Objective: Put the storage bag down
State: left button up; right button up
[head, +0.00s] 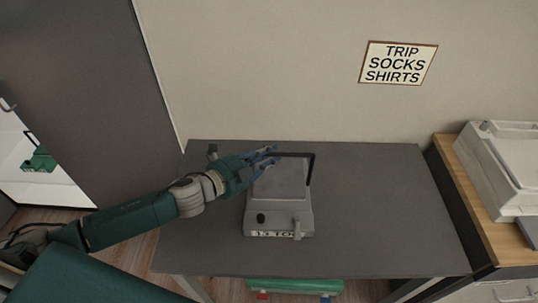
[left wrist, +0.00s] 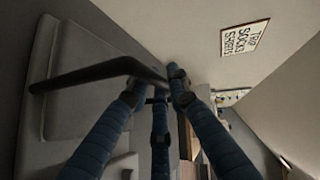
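The storage bag appears to be the grey, box-like thing (head: 278,222) with a printed label on its front, at the middle of the grey table. A black handle (head: 312,170) stands up from it. My left gripper (head: 272,160) is at the left end of this handle, its blue fingers around or against the bar. In the left wrist view the handle (left wrist: 85,75) runs to the fingertips (left wrist: 157,85), and the bag's pale body (left wrist: 85,85) lies beyond. Whether the fingers clamp the bar is unclear. The bag's base appears at the tabletop. My right gripper is out of view.
A wall sign (head: 398,63) reads TRIP SOCKS SHIRTS. A pale case (head: 500,165) sits on a wooden-topped cabinet at right. A green thing (head: 295,286) is under the table. A dark door (head: 85,90) stands at left.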

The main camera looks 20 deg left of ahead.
pick_arm(q)
jog(key=o, duration=0.4)
jog(key=shift+c, duration=0.2)
jog(key=shift+s+a, duration=0.1)
jog(key=b+v, duration=0.2)
jog(key=v, duration=1)
jog(key=shift+r, duration=0.1)
dwell(0.5)
